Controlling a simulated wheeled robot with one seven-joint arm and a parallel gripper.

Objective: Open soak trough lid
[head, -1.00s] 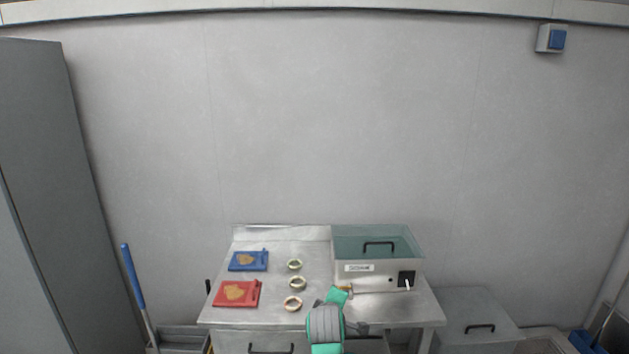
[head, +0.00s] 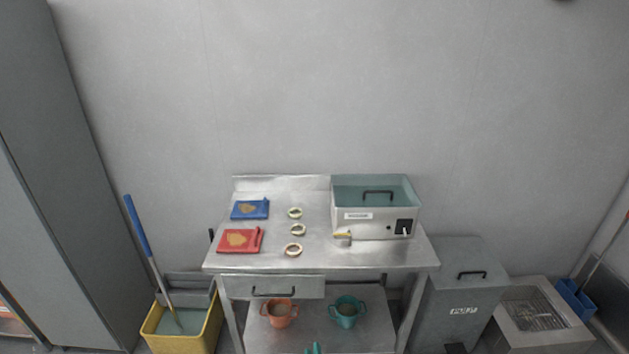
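A steel box trough (head: 372,229) with a see-through teal lid (head: 349,194) stands at the right of the steel table. The lid lies shut and has a black bar handle (head: 378,192) on top. A white label and a dark switch plate (head: 404,227) are on the trough's front; the label is too small to read. A teal tip of my gripper (head: 313,349) shows at the bottom edge, well below and in front of the trough. The rest of it is out of frame, so its opening is unclear.
Blue (head: 250,209) and red (head: 240,241) trays, several rings (head: 293,250) and a small metal piece (head: 343,239) lie on the table (head: 290,263). Orange (head: 279,313) and teal (head: 346,312) cups stand on the shelf. A lidded grey bin (head: 462,295) and yellow bucket (head: 185,330) flank it.

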